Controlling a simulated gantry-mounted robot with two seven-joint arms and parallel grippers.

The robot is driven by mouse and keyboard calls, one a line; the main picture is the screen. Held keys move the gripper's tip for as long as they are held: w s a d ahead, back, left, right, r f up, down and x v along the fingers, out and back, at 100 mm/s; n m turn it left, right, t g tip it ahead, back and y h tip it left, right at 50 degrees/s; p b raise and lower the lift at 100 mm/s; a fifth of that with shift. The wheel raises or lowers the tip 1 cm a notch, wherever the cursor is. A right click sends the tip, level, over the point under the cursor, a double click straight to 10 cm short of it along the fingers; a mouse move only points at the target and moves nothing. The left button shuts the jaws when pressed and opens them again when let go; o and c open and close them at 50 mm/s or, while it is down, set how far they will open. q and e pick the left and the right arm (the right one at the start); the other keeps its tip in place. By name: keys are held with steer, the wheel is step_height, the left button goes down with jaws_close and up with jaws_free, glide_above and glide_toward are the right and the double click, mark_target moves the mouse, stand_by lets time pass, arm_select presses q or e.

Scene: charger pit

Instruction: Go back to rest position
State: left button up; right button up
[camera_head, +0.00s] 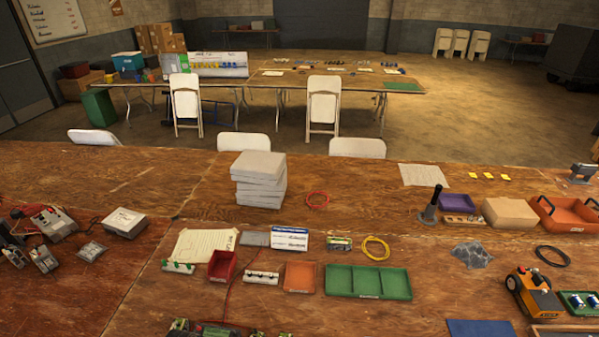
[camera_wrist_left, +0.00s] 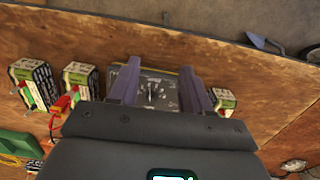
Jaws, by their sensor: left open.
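My left gripper (camera_wrist_left: 157,76) shows in the left wrist view, its two fingers apart. Between and beyond the fingers is a dark box with a dial-like centre (camera_wrist_left: 154,95) on the wooden table. I see nothing held between the fingers. No gripper shows in the head view, and my right gripper is in neither view.
In the wrist view, battery-like packs (camera_wrist_left: 80,78) stand left of the dark box and a smaller one (camera_wrist_left: 224,102) right of it, near the table edge. In the head view, a green divided tray (camera_head: 368,282), a red bin (camera_head: 222,266) and a wheeled orange unit (camera_head: 534,293) occupy the table.

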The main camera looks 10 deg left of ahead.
arm_select(q)
steer(key=s+d+f+m+y, duration=0.1)
steer(key=s+d, duration=0.1)
steer(key=s, duration=0.7)
steer(key=s+d+m, duration=0.1)
steer(key=s+d, duration=0.1)
steer(key=s, duration=0.6)
steer(key=s+d+r+t+p, duration=0.1)
steer(key=d+r+p, duration=0.2)
steer(key=r, duration=0.8)
steer(key=s+d+r+t+h+p, duration=0.1)
steer(key=d+r+p, duration=0.2)
steer(key=r, duration=0.8)
steer(key=s+d+r+t+p, duration=0.1)
steer(key=r+p, duration=0.5)
steer(key=r, duration=0.6)
steer(key=shift+s+d+m+t, duration=0.25)
steer(key=shift+d+t, duration=0.25)
steer(key=shift+d, duration=0.55)
